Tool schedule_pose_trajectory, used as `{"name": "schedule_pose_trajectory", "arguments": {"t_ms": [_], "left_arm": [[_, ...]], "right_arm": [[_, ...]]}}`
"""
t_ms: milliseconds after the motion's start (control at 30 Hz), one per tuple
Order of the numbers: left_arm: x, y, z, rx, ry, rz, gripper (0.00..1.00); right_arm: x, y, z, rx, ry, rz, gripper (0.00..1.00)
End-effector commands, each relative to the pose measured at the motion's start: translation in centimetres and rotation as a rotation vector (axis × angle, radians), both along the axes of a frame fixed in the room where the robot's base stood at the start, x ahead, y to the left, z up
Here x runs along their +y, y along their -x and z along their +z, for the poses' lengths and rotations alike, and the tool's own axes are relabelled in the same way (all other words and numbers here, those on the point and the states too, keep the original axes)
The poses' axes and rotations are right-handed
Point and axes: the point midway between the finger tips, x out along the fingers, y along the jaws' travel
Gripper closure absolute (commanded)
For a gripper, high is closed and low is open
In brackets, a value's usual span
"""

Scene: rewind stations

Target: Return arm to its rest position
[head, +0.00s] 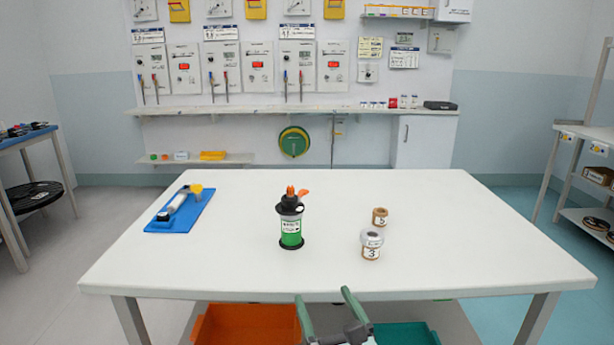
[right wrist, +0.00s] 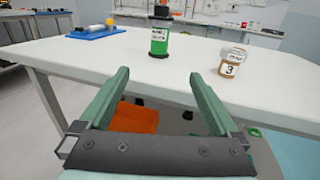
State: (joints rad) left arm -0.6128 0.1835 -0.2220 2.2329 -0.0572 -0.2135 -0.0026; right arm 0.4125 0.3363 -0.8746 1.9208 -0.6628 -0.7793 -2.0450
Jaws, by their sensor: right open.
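My right gripper (head: 326,308) is at the near edge of the white table (head: 450,250), with its two green fingers apart and nothing between them. In the right wrist view the open fingers (right wrist: 160,85) point toward the table, in front of its near edge. A green and black canister with an orange part on top (head: 291,225) stands upright on the table, apart from the fingers. It also shows in the right wrist view (right wrist: 159,38). My left gripper is in neither view.
A jar marked 3 (head: 371,245) and a smaller jar (head: 380,216) stand right of the canister. A blue board with a white tool (head: 180,209) lies at the left. An orange bin (head: 245,325) and a teal bin (head: 405,334) sit below the tabletop. The table's right side is clear.

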Motion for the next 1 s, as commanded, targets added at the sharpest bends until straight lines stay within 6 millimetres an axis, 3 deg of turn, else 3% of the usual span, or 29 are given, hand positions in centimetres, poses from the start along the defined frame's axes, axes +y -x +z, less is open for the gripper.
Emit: {"name": "schedule_pose_trajectory", "arguments": {"t_ms": [33,300,367,667,800,1000], "left_arm": [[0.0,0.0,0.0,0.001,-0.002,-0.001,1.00],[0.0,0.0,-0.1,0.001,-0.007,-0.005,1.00],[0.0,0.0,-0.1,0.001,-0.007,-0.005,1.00],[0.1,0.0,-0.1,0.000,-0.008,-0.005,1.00],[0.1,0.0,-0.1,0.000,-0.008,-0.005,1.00],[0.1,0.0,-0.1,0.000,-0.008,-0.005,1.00]], "right_arm": [[-2.0,-0.4,-1.0,0.001,0.050,-0.023,0.03],[-10.9,-1.7,-3.8,0.000,0.262,-0.115,0.03],[-10.1,-0.5,-5.2,0.070,0.109,-0.090,0.03],[-10.3,4.4,-10.3,0.389,-0.587,-0.072,0.03],[-10.8,7.9,-12.6,0.577,-1.031,-0.106,0.03],[-12.0,12.6,-14.3,0.805,-1.673,-0.200,0.03]]}}
